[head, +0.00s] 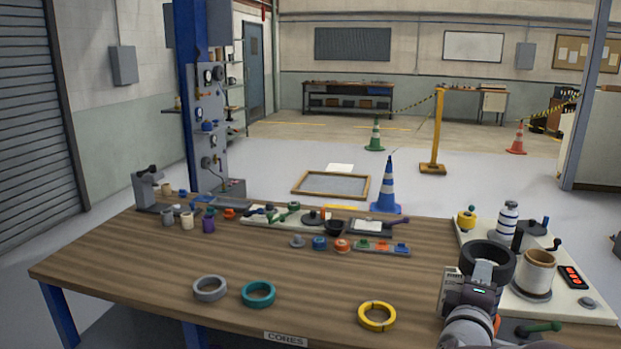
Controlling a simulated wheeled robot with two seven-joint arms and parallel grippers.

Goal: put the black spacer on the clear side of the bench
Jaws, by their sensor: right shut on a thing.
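The black spacer (508,262) is a thick black ring at the right of the head view. My right gripper (483,273) is shut on it, with the gripper body in front of its near side. The spacer appears raised above the bench's right part, beside a white board; its exact height is hard to tell. The wooden bench (300,268) fills the foreground, with a "CORES" label on its front edge. My left gripper is not in view.
Along the front lie a grey ring (210,281), a teal ring (258,286) and a yellow ring (377,307). Small parts and trays line the back edge. The white board (547,304) at right holds a beige roller (538,267) and other fittings. Bare wood lies at centre.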

